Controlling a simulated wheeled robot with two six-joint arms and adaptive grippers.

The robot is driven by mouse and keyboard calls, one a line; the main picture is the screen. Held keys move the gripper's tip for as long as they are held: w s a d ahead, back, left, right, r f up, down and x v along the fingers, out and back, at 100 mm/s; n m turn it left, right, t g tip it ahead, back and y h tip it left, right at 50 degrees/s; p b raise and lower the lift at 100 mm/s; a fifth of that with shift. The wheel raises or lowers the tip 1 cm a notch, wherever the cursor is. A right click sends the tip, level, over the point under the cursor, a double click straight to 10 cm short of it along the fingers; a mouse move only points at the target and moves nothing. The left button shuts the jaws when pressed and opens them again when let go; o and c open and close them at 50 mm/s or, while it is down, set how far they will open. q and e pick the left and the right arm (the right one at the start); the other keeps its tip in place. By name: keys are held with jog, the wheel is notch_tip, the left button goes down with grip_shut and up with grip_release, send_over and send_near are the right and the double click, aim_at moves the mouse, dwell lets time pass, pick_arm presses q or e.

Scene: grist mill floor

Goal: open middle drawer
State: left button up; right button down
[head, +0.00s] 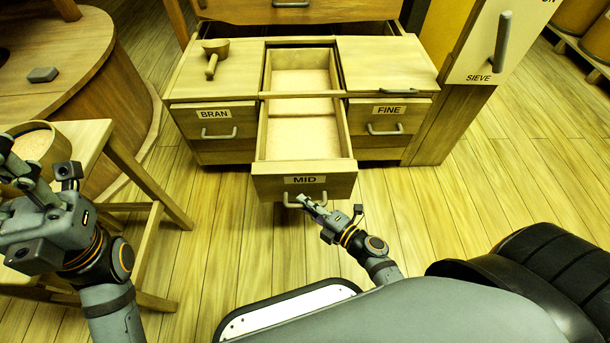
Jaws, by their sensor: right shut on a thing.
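The middle drawer (304,184), labelled MID, is pulled well out of the wooden cabinet (190,78). Its inside shows a pale floor and looks empty. Its grey bar handle (290,204) is on the front panel. My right gripper (312,205) is shut on this handle, coming from below right; its fingers partly hide the handle. My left gripper (38,175) is at the left edge, away from the cabinet, with its fingers apart and nothing visible between them. It is in front of a small side table.
The BRAN drawer (214,119) and FINE drawer (388,116) are shut on either side. A wooden scoop (214,56) lies on the cabinet top. A round container (42,143) stands on the side table (88,137). A SIEVE panel (492,60) is at right. Floor before the drawer is clear.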

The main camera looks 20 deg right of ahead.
jog(key=s, duration=0.2)
jog(key=s+a, duration=0.1)
jog(key=s, duration=0.2)
jog(key=shift+s+a+p, duration=0.3)
jog(key=shift+s+p, duration=0.05)
jog(key=shift+p, duration=0.05)
jog(key=c, duration=1.3)
grip_release()
jog(key=shift+c, duration=0.2)
jog(key=v, duration=1.2)
jog(key=shift+f, duration=0.15)
